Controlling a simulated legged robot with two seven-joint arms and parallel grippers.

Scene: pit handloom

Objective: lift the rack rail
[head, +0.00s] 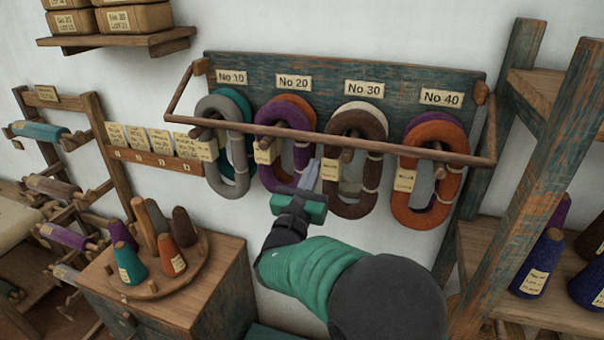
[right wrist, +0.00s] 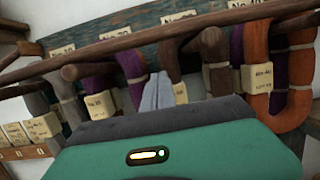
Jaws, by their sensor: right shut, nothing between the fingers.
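The rack rail (head: 325,138) is a long brown wooden bar across the front of the wall rack, in front of the hanging yarn skeins. A side arm at each end joins it to the rack. In the right wrist view, the rail (right wrist: 130,40) runs slantwise across the top. My right gripper (head: 312,170) is shut and empty, its grey fingers pointing up just below the middle of the rail. In the right wrist view, the fingertips (right wrist: 158,82) show below the rail, with no visible contact. My left gripper is out of view.
Grey, purple, brown and orange skeins (head: 425,215) hang on pegs behind the rail. A cabinet (head: 185,285) with several yarn cones stands at lower left. A shelf post (head: 535,190) rises at right. Open wall shows below the skeins.

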